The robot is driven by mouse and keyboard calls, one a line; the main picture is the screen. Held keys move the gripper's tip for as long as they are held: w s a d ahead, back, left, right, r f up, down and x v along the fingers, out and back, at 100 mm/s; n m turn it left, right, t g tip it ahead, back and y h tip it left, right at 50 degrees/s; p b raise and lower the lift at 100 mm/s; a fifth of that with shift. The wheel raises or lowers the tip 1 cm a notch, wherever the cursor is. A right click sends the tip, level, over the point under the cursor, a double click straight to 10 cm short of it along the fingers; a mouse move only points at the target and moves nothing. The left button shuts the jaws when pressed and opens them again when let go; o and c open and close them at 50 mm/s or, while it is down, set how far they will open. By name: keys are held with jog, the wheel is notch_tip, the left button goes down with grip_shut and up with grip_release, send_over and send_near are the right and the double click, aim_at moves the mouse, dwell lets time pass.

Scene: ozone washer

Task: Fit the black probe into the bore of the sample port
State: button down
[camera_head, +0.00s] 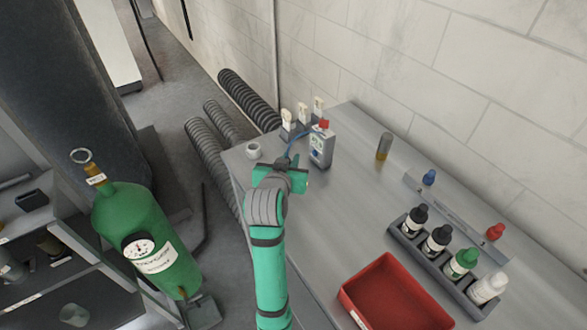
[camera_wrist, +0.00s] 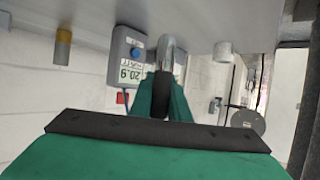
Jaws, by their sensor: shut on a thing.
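My gripper (camera_head: 284,165) is over the far left part of the bench. In the wrist view, which is upside down, its green fingers (camera_wrist: 162,98) are closed on the black probe (camera_wrist: 160,90). A shiny metal shaft stands out beyond the fingers, in line with the probe. In the head view the gripper mostly hides the probe. A short pale cylinder (camera_head: 254,149), which looks like the sample port, stands near the bench's left edge, left of my gripper. It also shows in the wrist view (camera_wrist: 223,51), apart from the probe.
A grey meter (camera_head: 321,147) with a blue cable stands just behind my gripper; its display (camera_wrist: 130,74) reads 20.9. White clips (camera_head: 303,112) stand behind it. An amber cylinder (camera_head: 384,148), a bottle rack (camera_head: 431,256) and a red tray (camera_head: 352,297) are to the right.

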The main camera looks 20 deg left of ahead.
jog(key=shift+w+d+f, duration=0.1)
jog(key=shift+w+f, duration=0.7)
jog(key=shift+f, duration=0.15)
jog(key=shift+w+f, duration=0.15)
jog(key=shift+f, duration=0.8)
jog(key=shift+w+f, duration=0.15)
jog(key=shift+f, duration=0.8)
jog(key=shift+f, duration=0.15)
jog(key=c, duration=1.7)
grip_release()
jog(key=shift+o, duration=0.2)
